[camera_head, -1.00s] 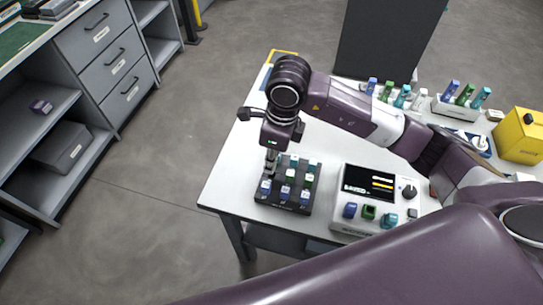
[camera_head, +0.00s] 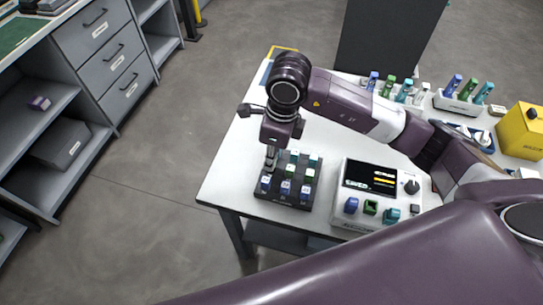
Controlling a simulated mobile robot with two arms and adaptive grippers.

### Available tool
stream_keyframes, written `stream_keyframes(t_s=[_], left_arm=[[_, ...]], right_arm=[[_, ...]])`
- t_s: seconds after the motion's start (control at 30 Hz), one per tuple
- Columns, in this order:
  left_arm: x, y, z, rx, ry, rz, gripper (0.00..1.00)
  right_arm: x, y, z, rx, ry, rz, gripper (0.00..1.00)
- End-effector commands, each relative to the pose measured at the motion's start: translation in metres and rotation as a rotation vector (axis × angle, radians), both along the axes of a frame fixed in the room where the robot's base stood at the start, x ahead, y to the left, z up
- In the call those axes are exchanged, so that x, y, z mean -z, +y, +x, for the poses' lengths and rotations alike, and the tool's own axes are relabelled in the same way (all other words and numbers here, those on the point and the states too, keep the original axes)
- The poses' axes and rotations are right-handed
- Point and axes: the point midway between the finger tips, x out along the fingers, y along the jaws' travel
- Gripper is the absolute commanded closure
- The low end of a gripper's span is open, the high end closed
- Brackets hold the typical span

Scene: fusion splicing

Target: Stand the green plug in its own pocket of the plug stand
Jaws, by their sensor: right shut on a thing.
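The plug stand (camera_head: 288,202) is a dark block near the front left corner of the white table. Rows of blue, green and teal plugs stand in it. My right gripper (camera_head: 270,164) points down over the left side of the stand, at about the row with green plugs. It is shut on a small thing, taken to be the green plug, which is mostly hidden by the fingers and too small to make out. I cannot tell whether it touches the pocket. My left gripper is not in view.
A white splicer (camera_head: 343,217) with a dark screen and blue, green and teal pieces stands right of the stand. A white rack (camera_head: 458,105) with coloured pieces and a yellow box (camera_head: 522,133) are at the back right. The table's left part is clear.

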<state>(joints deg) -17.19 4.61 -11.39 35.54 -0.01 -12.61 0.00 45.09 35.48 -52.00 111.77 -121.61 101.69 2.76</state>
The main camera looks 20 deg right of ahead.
Motion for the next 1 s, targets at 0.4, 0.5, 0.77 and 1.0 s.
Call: stream_keyframes(t_s=[0.4,0.5,0.77,1.0], left_arm=[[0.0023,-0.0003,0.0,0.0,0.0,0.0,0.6],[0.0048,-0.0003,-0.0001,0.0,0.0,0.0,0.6],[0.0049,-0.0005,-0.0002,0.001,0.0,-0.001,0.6],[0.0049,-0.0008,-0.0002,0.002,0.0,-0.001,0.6]], right_arm=[[0.0006,-0.0003,0.0002,0.0,-0.001,-0.001,1.0],[0.0011,-0.0004,0.0002,0.0,-0.001,-0.001,1.0],[0.0001,-0.0004,-0.0001,0.001,-0.001,0.0,1.0],[0.0001,-0.0002,-0.0002,0.0,0.0,0.0,1.0]])
